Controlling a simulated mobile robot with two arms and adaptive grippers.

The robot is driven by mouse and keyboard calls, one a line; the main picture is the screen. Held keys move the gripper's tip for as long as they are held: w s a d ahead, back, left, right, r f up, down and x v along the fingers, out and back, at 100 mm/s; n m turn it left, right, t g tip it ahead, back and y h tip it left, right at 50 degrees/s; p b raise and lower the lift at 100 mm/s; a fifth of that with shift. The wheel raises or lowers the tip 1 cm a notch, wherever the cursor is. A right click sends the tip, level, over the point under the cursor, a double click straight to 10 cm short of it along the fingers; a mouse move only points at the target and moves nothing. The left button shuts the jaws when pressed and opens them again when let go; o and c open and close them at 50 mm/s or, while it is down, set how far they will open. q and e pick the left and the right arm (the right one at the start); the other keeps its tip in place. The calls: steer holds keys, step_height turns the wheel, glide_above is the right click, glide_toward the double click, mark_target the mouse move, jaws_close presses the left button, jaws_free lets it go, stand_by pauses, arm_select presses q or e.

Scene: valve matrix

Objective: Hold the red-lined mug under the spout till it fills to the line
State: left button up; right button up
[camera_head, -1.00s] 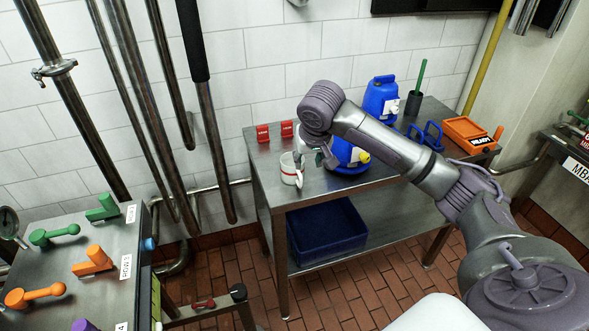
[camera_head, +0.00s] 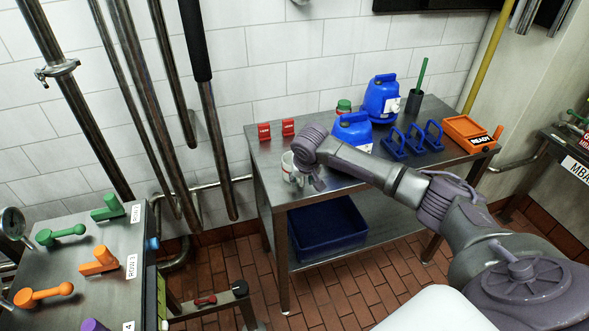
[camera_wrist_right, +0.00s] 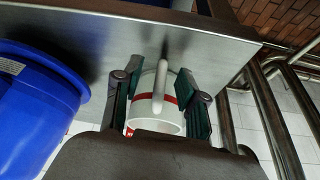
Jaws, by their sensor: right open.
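The white mug with a red line stands on the steel table (camera_head: 335,185) near its left end. In the head view the mug (camera_head: 288,163) is partly covered by my right gripper (camera_head: 303,178). In the right wrist view the mug (camera_wrist_right: 142,127) sits between the two green-padded fingers of my right gripper (camera_wrist_right: 157,104), its handle pointing toward the table edge. The fingers are open, one on each side of the mug; contact cannot be told. I cannot make out a spout. My left gripper is not in view.
A valve panel (camera_head: 95,268) is at lower left.

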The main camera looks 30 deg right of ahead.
steer(key=shift+c, duration=0.3)
jaws_close()
